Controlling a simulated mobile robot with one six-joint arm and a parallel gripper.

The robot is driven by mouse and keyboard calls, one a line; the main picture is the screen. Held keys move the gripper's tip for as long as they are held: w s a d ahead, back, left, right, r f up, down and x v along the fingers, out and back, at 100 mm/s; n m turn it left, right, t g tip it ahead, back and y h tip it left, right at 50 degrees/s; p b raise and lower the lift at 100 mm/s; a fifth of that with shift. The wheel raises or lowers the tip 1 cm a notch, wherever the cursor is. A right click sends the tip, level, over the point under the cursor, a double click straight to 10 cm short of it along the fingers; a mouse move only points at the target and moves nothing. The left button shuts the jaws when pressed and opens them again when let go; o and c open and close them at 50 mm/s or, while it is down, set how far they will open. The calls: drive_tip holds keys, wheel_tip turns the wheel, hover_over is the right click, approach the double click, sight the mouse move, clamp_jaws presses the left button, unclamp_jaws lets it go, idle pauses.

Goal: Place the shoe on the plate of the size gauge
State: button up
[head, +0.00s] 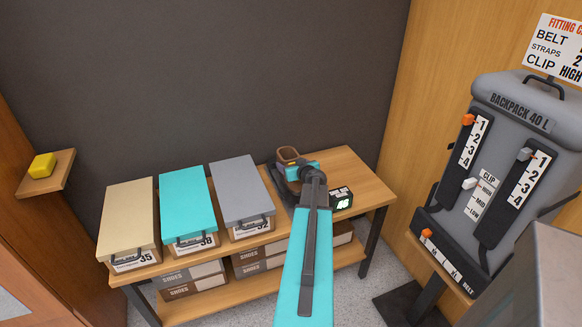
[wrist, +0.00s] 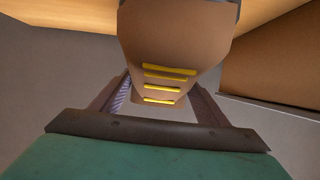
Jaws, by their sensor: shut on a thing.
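The brown shoe (head: 288,154) is over the right part of the bench, at the far end of my arm. In the wrist view the shoe (wrist: 170,45) shows its brown upper with yellow laces, between my two fingers. My gripper (head: 300,170) is shut on the shoe; its fingers also show in the wrist view (wrist: 160,98). The size gauge has a dark plate (head: 281,187), partly hidden behind my arm, and a small black display (head: 341,199) with green digits. The shoe is at or above the plate; I cannot tell whether they touch.
Tan (head: 128,205), turquoise (head: 187,200) and grey (head: 239,187) boxes stand on the bench (head: 362,175), left of the gauge. More shoe boxes (head: 190,280) lie on the shelf below. A backpack stand (head: 500,170) is at the right. A yellow block (head: 42,166) sits on a wall shelf.

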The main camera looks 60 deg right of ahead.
drive_tip(key=shift+f, duration=0.65)
drive_tip(key=shift+s+a+f+b, duration=0.1)
drive_tip(key=shift+f+b, duration=0.3)
drive_tip(key=shift+b, duration=0.25)
drive_tip(key=shift+s+a+f+b, duration=0.1)
drive_tip(key=shift+f+b, duration=0.3)
drive_tip(key=shift+b, duration=0.25)
drive_tip(key=o, duration=1.5)
drive_tip(key=shift+c, duration=0.2)
drive_tip(key=shift+r+p, duration=0.6)
drive_tip(key=shift+p, duration=0.75)
drive_tip(key=shift+r+b+v, duration=0.15)
drive_tip(key=shift+b+v, duration=0.6)
drive_tip(key=shift+v, duration=2.2)
drive_tip(key=shift+r+b+v, duration=0.15)
drive_tip(key=shift+b+v, duration=0.55)
drive_tip(key=shift+v, duration=2.2)
drive_tip(key=shift+d, duration=0.2)
